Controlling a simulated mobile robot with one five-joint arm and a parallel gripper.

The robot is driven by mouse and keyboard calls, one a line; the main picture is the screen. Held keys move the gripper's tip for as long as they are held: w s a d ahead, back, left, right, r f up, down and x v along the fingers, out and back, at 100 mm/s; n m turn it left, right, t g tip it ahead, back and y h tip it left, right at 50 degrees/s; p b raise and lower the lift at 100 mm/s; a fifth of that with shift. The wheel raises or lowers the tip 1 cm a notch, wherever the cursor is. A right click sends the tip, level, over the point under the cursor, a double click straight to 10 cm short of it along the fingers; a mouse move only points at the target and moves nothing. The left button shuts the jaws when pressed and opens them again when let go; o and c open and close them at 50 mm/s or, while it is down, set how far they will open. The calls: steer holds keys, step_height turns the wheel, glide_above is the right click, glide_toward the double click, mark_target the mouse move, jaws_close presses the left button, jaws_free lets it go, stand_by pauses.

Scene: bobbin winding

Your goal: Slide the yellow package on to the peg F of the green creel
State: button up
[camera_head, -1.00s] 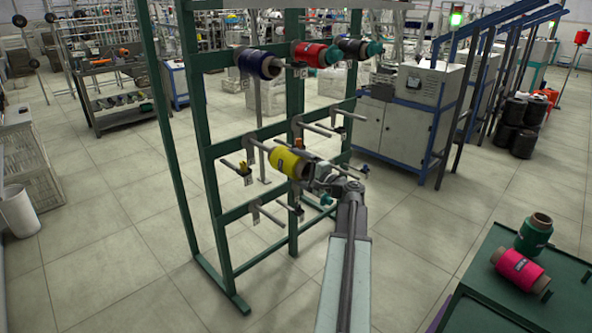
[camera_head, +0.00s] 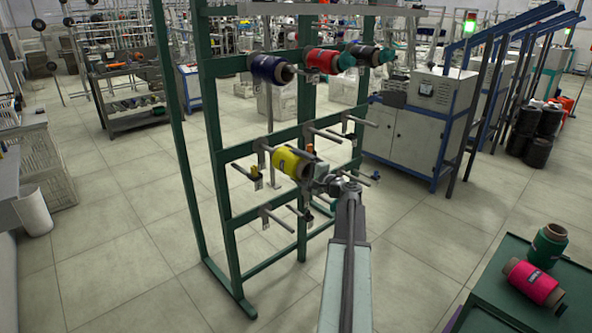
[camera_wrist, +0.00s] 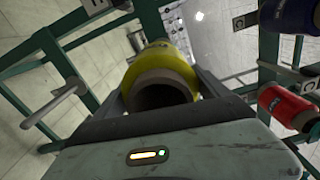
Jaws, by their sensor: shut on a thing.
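The yellow package (camera_head: 287,160) is held in my gripper (camera_head: 313,180), in front of the middle row of the green creel (camera_head: 222,190). In the wrist view the yellow package (camera_wrist: 158,65) sits between the two fingers of my gripper (camera_wrist: 160,90), its hollow brown core facing the camera. Several bare grey pegs show on the creel's middle and lower rows. The head view does not clearly show whether a peg enters the package. The letter tags are too small to read, so I cannot tell which peg is F.
A green package (camera_head: 546,248) and a pink package (camera_head: 530,280) are on a green table (camera_head: 492,310) at lower right. Open floor surrounds the creel.

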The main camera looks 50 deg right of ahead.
steer(key=shift+w+d, duration=0.2)
steer(key=shift+w, duration=2.8)
steer(key=shift+w+d, duration=0.15)
steer(key=shift+w, duration=1.6)
steer(key=shift+f+b, duration=0.5)
steer(key=shift+b, duration=0.05)
steer(key=o, duration=1.6)
steer(key=shift+c, duration=0.2)
